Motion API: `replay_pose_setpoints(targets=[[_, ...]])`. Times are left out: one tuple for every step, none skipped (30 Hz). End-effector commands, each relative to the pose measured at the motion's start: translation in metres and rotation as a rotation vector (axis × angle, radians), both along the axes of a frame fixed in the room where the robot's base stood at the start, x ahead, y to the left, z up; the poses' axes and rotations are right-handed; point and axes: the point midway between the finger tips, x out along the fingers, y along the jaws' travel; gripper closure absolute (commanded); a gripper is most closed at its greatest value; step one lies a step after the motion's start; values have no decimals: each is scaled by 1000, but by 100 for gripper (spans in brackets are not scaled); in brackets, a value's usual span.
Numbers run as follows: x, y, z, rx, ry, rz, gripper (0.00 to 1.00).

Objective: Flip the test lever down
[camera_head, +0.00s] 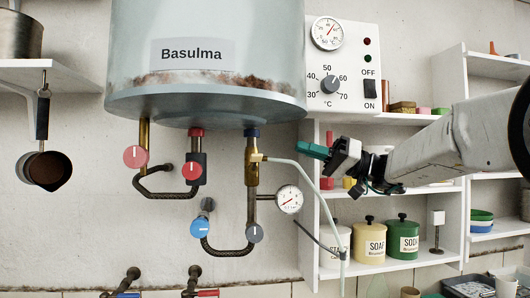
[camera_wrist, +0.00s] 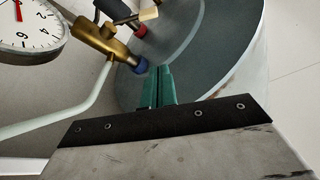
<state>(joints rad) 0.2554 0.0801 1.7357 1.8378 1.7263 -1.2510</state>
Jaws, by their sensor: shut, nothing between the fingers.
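The test lever (camera_wrist: 148,14) shows in the wrist view as a short arm with a pale tip at the top, beside the brass valve body (camera_wrist: 108,42) under the blue collar (camera_wrist: 141,66). In the head view the small pale lever (camera_head: 257,158) is on the brass valve (camera_head: 252,174) below the boiler, where the pale hose starts. My gripper (camera_head: 312,149) is to the right of the valve, its green fingers shut and empty, apart from the lever. In the wrist view the gripper fingers (camera_wrist: 157,86) point towards the boiler underside and blue collar.
The boiler (camera_head: 205,60) hangs directly above. A pale hose (camera_head: 318,195) curves down to the right of the valve. A pressure gauge (camera_head: 289,199), red knobs (camera_head: 135,156) and blue knob (camera_head: 200,227) are close by. Shelves with canisters (camera_head: 369,242) stand behind my arm.

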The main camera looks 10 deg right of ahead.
Motion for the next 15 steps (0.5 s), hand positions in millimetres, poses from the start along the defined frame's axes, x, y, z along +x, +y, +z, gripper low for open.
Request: replay_pose_setpoints(targets=[[0,2,0,-1,0,0,100],[0,3,1,0,0,1,100],[1,7,2,-1,0,3,100],[1,10,3,-1,0,3,100],[1,13,4,-1,0,4,100],[2,19,5,-2,0,3,100],[3,24,7,-1,0,4,100],[4,29,8,-2,0,6,100],[5,37,10,-2,0,4,100],[6,43,12,-1,1,6,100],[7,49,14,-2,1,5,100],[8,58,17,-1,1,6,100],[10,64,19,-2,0,6,100],[11,70,21,-1,0,4,100],[12,78,23,-1,0,5,100]])
